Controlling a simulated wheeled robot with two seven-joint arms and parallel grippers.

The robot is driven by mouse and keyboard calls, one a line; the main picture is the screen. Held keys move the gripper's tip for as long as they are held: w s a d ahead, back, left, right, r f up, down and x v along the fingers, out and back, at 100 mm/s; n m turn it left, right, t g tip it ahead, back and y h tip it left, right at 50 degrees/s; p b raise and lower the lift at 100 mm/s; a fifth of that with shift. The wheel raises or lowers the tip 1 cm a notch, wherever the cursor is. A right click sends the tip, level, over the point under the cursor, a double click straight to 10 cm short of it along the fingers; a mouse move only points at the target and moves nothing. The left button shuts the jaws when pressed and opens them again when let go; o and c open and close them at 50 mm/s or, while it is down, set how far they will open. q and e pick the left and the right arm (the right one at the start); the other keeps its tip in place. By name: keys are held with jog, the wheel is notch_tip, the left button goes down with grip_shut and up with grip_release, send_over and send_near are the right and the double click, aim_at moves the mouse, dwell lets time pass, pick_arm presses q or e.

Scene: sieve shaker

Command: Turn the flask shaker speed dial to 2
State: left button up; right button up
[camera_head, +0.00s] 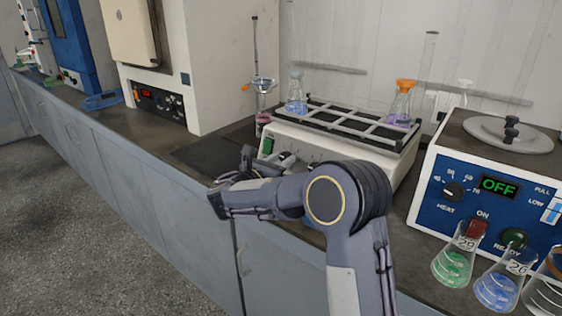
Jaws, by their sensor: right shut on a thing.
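The flask shaker (335,149) is a white box with a dark platform and grey rails on top, standing on the counter. A green switch (267,146) shows at the left of its front panel. My right gripper (287,161) is at the front panel, just right of the green switch, and is shut on the speed dial. The dial and its markings are hidden behind my gripper and arm, so its setting cannot be read. A flask with blue liquid (297,94) and an orange-capped flask with purple liquid (401,105) stand on the platform. My left gripper is not in view.
A blue-fronted heating bath (470,205) with an OFF display stands to the right. Flasks of green (454,262) and blue liquid (497,287) stand before it, near my right arm. A funnel stand (256,85) rises behind the shaker's left side.

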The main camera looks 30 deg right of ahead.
jog(key=m, duration=0.2)
jog(key=m+g, duration=0.1)
jog(key=m, duration=0.1)
jog(key=shift+w+a+g+h, duration=0.1)
jog(key=shift+g+h, duration=0.2)
jog(key=shift+h, duration=0.1)
jog(key=m+g, duration=0.1)
jog(key=m, duration=0.3)
jog(key=shift+w+m+g, duration=0.1)
jog(key=shift+m+g, duration=0.2)
jog(key=shift+g, duration=0.1)
jog(key=m+g+p, duration=0.1)
jog(key=m, duration=0.2)
jog(key=m+g, duration=0.1)
jog(key=m, duration=0.2)
jog(key=shift+w+r+m+g+p, duration=0.1)
jog(key=shift+r+m+g+p, duration=0.05)
jog(key=shift+m+g+p, duration=0.2)
jog(key=m, duration=0.2)
jog(key=m+g+y+p, duration=0.1)
jog(key=m, duration=0.1)
jog(key=shift+w+m+y, duration=0.1)
jog(key=shift+m+y, duration=0.15)
jog(key=shift+y, duration=0.05)
jog(key=o, duration=1)
jog(key=shift+c, duration=0.2)
jog(key=p+v, duration=0.1)
jog(key=v, duration=0.6)
jog(key=shift+a+r, duration=0.15)
jog(key=shift+a, duration=0.25)
